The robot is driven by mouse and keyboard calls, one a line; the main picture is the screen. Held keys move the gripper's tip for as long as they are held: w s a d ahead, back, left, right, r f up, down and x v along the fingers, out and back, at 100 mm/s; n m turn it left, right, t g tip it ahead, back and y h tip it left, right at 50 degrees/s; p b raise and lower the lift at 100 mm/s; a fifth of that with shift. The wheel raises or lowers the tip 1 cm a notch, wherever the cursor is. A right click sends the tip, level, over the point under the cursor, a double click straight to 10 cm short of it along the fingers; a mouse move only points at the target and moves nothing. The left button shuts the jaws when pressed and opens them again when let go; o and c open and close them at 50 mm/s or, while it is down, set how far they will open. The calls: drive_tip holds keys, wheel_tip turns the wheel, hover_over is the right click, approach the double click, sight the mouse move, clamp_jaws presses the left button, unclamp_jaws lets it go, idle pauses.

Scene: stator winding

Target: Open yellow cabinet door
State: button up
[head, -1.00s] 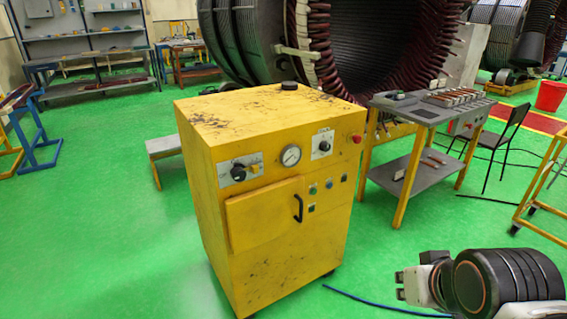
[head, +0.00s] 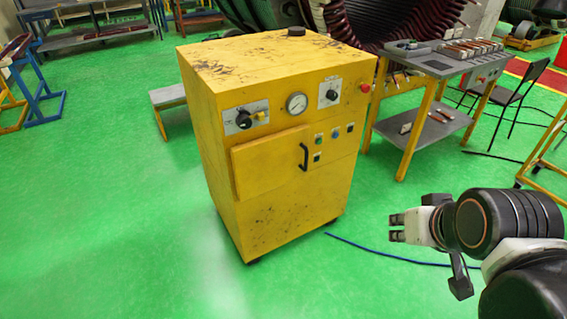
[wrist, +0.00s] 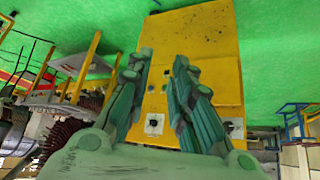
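The yellow cabinet (head: 290,205) stands upright on the green floor in the middle of the head view. Its door (head: 268,160) looks shut, with a black curved handle (head: 304,157) on the right side. In the wrist view the cabinet (wrist: 205,40) appears upside down, beyond my gripper (wrist: 160,75). The two fingers are apart, with a gap between them and nothing visible held. The gripper appears clear of the cabinet. The fingers cover part of the cabinet front there, and I cannot make out the handle. My arm is at the lower right of the head view.
A gauge (head: 296,102), knobs and a red button (head: 365,88) are on the cabinet front. A grey-topped workbench (head: 432,62) and a black chair (head: 520,85) stand to the right. A blue cable (head: 375,250) lies on the floor.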

drive_tip(key=w+a+f+n+t+y+p, duration=0.1)
drive_tip(key=w+a+n+y, duration=0.25)
drive_tip(key=w, duration=1.25)
drive_tip(key=w+a+f+n+y+p, duration=0.1)
drive_tip(key=w+a+n+y, duration=0.3)
drive_tip(key=w, duration=1.2)
drive_tip(key=n+t+y+b, duration=0.2)
drive_tip(key=t+y+b, duration=0.1)
drive_tip(key=t+y, duration=0.15)
hover_over(305, 168)
drive_tip(key=shift+m+y, duration=0.25)
drive_tip(key=shift+y, duration=0.15)
drive_tip(key=f, duration=2.4)
drive_tip(key=shift+w+d+f, duration=0.1)
drive_tip(key=shift+w+f, duration=0.05)
drive_tip(key=shift+w, duration=0.25)
drive_tip(key=shift+c, duration=0.3)
clamp_jaws()
